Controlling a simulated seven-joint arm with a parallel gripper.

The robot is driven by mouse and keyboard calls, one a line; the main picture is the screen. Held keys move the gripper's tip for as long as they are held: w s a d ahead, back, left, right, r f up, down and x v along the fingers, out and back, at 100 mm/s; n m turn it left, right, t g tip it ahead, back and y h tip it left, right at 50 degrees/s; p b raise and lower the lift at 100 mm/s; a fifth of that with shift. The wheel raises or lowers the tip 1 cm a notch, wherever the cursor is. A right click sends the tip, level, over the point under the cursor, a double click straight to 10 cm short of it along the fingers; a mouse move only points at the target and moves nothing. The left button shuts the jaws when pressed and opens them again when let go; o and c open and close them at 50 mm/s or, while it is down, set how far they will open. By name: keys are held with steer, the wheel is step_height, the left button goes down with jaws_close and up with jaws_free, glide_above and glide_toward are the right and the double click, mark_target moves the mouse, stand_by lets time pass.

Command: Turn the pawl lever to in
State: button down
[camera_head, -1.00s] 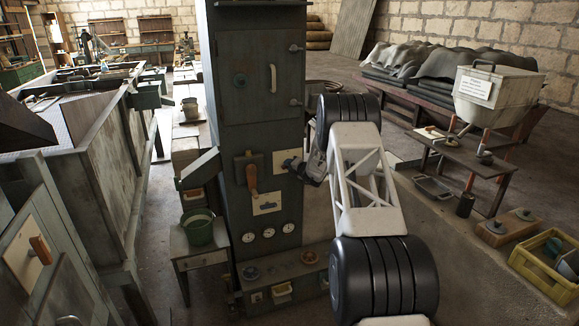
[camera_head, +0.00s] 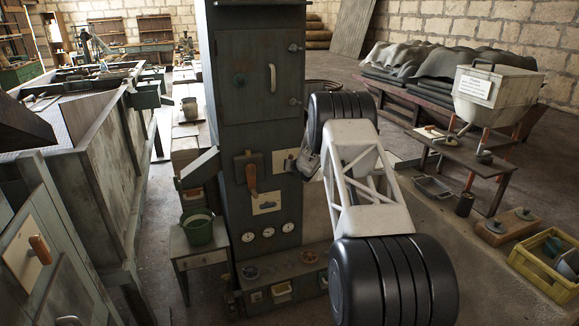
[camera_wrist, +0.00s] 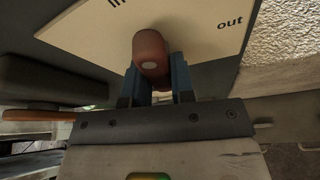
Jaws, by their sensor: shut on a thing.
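The pawl lever's red-brown rounded handle (camera_wrist: 150,50) shows end-on in the wrist view, in front of a pale plate (camera_wrist: 195,30). The plate carries the word "out" at its right and a partly cut-off word, seemingly "in", at its upper left. My gripper (camera_wrist: 153,78) is shut on the handle, with a blue finger on each side. In the head view the plate (camera_head: 279,160) is on the dark cabinet's front. My gripper there (camera_head: 302,166) is small and partly hidden by my arm. The lever's exact angle cannot be told.
Left of the plate, a brown-handled lever (camera_head: 252,180) hangs from a dark box on the cabinet (camera_head: 262,100). Below it are a pale picture plate (camera_head: 267,203) and several gauges. A green bucket (camera_head: 198,228) stands on a small table at the left. A low bench (camera_head: 460,158) stands at the right.

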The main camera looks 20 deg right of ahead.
steer(key=shift+n+h, duration=0.6)
steer(key=shift+n, duration=0.3)
steer(key=c, duration=1)
jaws_free()
steer(key=v, duration=0.7)
steer(key=shift+s, duration=0.35)
steer(key=shift+r, duration=0.15)
steer(key=shift+r, duration=0.1)
